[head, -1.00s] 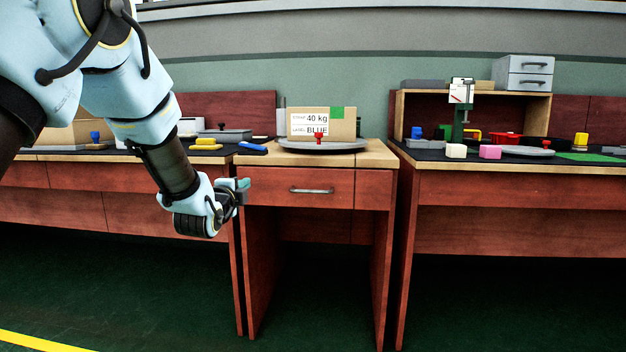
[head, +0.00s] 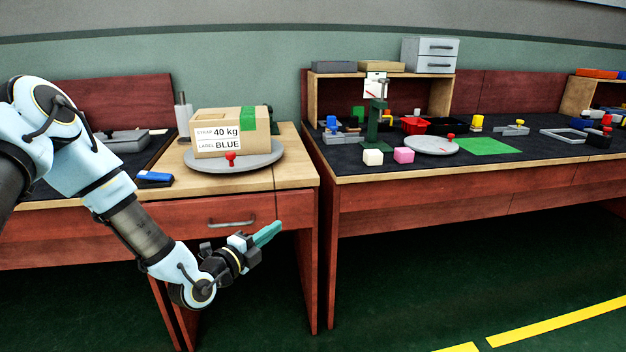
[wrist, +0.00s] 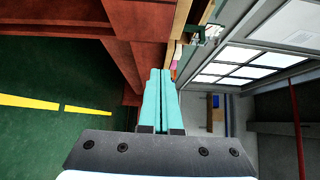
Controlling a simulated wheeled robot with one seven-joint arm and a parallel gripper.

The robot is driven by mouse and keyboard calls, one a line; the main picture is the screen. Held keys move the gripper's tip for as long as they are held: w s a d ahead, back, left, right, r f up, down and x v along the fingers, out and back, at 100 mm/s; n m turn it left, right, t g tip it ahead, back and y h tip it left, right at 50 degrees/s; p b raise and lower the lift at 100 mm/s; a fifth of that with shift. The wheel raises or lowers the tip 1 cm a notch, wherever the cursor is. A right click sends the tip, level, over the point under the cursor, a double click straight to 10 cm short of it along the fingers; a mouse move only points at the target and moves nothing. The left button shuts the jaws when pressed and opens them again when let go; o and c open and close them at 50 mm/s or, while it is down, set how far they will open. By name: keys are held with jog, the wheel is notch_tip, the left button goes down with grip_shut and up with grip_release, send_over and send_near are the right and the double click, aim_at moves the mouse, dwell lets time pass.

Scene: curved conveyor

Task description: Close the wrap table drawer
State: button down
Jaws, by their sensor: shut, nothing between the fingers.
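The wrap table (head: 290,172) has a light wood top and a red-brown drawer (head: 190,212) under it with a grey bar handle (head: 232,223). The drawer front looks flush or nearly flush with the panel to its right; I cannot tell whether a small gap remains. My gripper (head: 268,233) is in front of the drawer's right part, lower than the handle, its teal fingers pointing right. The fingers are shut together and empty, as the wrist view (wrist: 160,92) also shows. The drawer's lower left is hidden behind my arm.
A cardboard box (head: 225,145) labelled 40 kg and BLUE stands on a grey round plate (head: 262,160) on the table. A blue object (head: 154,177) lies to the left. A dark-topped workbench (head: 345,165) stands close on the right. Green floor in front is clear.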

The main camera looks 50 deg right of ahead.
jog(key=w+d, duration=0.1)
jog(key=d, duration=0.7)
jog(key=w+d+p, duration=0.1)
jog(key=d, duration=0.3)
jog(key=shift+w+r, duration=0.25)
jog(key=shift+w, duration=0.05)
jog(key=shift+w+d, duration=0.45)
jog(key=shift+w, duration=0.05)
